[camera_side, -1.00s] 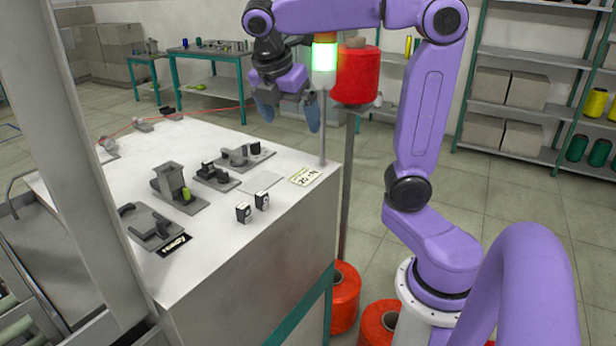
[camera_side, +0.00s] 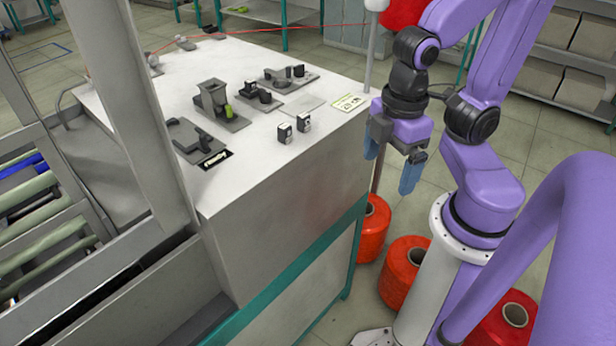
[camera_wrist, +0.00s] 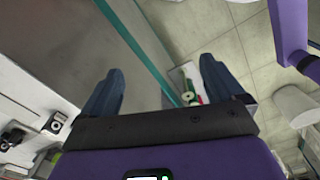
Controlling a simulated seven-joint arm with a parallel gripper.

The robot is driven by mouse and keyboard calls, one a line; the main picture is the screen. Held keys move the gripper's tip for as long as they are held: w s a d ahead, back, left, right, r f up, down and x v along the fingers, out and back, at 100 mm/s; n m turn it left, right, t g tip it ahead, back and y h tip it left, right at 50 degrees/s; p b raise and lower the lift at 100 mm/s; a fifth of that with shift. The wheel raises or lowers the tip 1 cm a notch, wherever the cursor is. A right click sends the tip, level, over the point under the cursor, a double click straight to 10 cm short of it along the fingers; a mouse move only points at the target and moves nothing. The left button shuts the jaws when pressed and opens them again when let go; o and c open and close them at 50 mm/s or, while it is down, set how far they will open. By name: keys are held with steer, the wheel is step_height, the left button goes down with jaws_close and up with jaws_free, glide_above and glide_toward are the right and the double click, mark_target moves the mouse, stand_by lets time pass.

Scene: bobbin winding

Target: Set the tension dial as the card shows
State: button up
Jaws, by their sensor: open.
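Two small black blocks with pale round faces, which look like dials, stand near the front edge of the white bench top (camera_side: 262,165): a left dial block (camera_side: 284,133) and a right dial block (camera_side: 303,122). Their settings are too small to read. They also seem to show at the left of the wrist view, as a left block (camera_wrist: 13,137) and a right block (camera_wrist: 55,122). A pale card (camera_side: 351,100) with dark marks lies at the bench's right corner; its marks are not legible. My gripper (camera_side: 390,164) is open and empty, fingers down, beyond the bench's right edge, apart from the dials.
Several dark fixtures stand on the bench behind the dials, one with a green piece (camera_side: 228,111). A thin post (camera_side: 370,50) rises near the card. Red thread cones (camera_side: 404,270) stand on the floor below my gripper. The bench front is clear.

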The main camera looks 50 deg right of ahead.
steer(key=shift+s+f, duration=0.15)
steer(key=shift+s, duration=0.1)
steer(key=c, duration=0.5)
steer(key=w+r+m+y, duration=0.1)
steer(key=w+r+m, duration=0.35)
steer(key=w, duration=0.55)
step_height(320, 180, up, 13)
steer(key=m+t+h, duration=0.2)
steer(key=m+t, duration=0.2)
steer(key=m, duration=0.5)
glide_above(299, 66)
steer(key=s, duration=0.7)
steer(key=x, duration=1.1)
steer(key=a+x, duration=0.1)
steer(key=x, duration=0.5)
steer(key=shift+w+f, duration=0.2)
steer(key=shift+w, duration=0.15)
steer(key=c, duration=1)
